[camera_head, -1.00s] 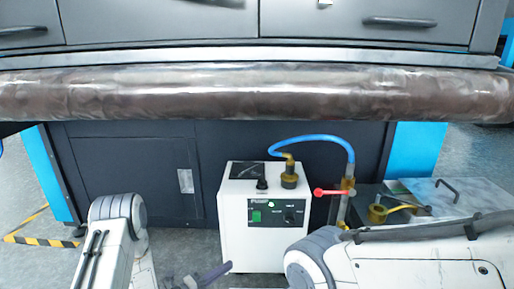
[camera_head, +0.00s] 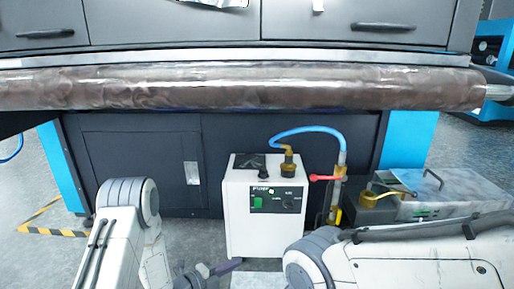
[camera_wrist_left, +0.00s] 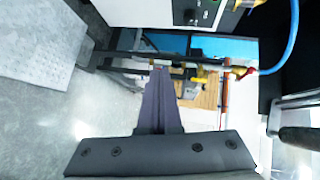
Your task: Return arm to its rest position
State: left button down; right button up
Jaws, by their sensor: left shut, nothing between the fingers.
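My left arm (camera_head: 122,235) is bent at the lower left of the head view. Its gripper (camera_head: 238,262) shows only in part at the bottom edge, in front of the white control box (camera_head: 265,210). In the left wrist view the two dark fingers (camera_wrist_left: 158,72) lie together, shut with nothing between them. My right arm (camera_head: 410,262) crosses the lower right of the head view, and its gripper is out of the picture.
A long film-wrapped brown roll (camera_head: 240,90) spans the front of the grey machine (camera_head: 360,20). A blue hose (camera_head: 305,130) and red-handled valve (camera_head: 322,178) stand beside the control box. A grey metal case (camera_head: 450,195) is at right. Open floor (camera_head: 35,180) shows at left.

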pick_arm(q)
jog(key=s+d+r+n+g+y+p, duration=0.1)
jog(key=s+d+r+n+g+y, duration=0.1)
jog(key=s+r+n+y, duration=0.25)
jog(key=s+d+r+n+g+y+p, duration=0.1)
jog(key=d+r+n+g+y, duration=0.15)
jog(key=r+n, duration=0.35)
jog(key=s+a+r+n+g+y+p, duration=0.1)
jog(key=s+r+n+g, duration=0.3)
jog(key=s, duration=0.9)
jog(key=s+a+r+n+g+y+p, duration=0.15)
jog(key=s+r+n, duration=0.35)
jog(key=s, duration=0.9)
notch_tip(320, 180, up, 39)
jog(key=p, duration=3.7)
jog(key=shift+w+d+m+g, duration=0.2)
jog(key=shift+m+g, duration=0.1)
jog(key=shift+m, duration=0.15)
jog(key=shift+y, duration=0.25)
